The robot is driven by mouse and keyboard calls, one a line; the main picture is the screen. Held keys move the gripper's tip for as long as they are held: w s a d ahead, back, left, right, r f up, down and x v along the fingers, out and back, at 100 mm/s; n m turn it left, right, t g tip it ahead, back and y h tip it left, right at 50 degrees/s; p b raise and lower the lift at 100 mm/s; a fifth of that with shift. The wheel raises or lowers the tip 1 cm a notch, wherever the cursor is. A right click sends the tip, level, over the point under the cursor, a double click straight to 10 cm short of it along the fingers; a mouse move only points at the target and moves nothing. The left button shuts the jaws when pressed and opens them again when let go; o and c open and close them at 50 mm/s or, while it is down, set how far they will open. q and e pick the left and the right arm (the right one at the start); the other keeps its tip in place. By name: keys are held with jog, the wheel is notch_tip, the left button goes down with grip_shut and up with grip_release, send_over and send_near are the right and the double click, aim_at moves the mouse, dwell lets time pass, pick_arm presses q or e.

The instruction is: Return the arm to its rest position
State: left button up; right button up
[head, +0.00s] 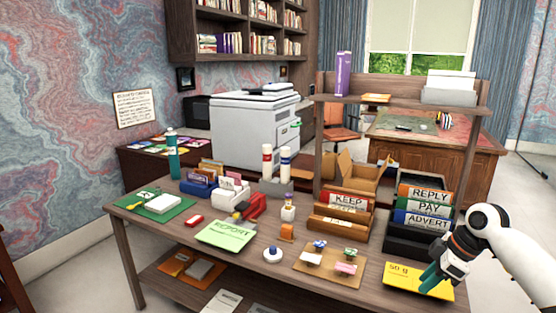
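My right arm comes in from the right edge, and its gripper (430,279) with teal fingers hangs at the front right of the desk. The fingers point down and to the left, over or just in front of a yellow mat (401,283) marked "50 g". They look close together, but I cannot tell whether they are open or shut, or whether they touch the mat. I see no object clearly held. My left gripper is not in view.
The wooden desk (262,281) is crowded. A label box marked REPLY, PAY and ADVERT (425,214) stands close behind the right gripper. A KEEP box (348,204), a stamp board (330,264) and a green REPORT pad (227,233) lie further left.

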notch_tip(320, 180, down, 19)
jog(key=w+m+h, duration=0.1)
jog(key=w+m, duration=0.1)
jog(key=m, duration=0.2)
jog(key=s+f+m+h, duration=0.15)
jog(key=s+f, duration=0.35)
jog(key=f, duration=0.6)
jog(key=s+f+m+h, duration=0.1)
jog(key=s+f+m, duration=0.1)
jog(key=s+f, duration=0.65)
jog(key=s+a+f+m, duration=0.1)
jog(key=s+a+f, duration=0.1)
jog(key=s+f, duration=0.7)
jog(key=s+a+f+m, duration=0.1)
jog(key=s+a+f, duration=0.2)
jog(key=s+f, duration=0.55)
jog(key=s+a+f, duration=0.2)
jog(key=s+a, duration=0.1)
jog(key=s, duration=0.7)
jog(key=s+a+f+g, duration=0.1)
jog(key=s+a+f, duration=0.1)
jog(key=s, duration=0.9)
jog(key=shift+s+a+f, duration=0.25)
jog(key=shift+a+f, duration=0.15)
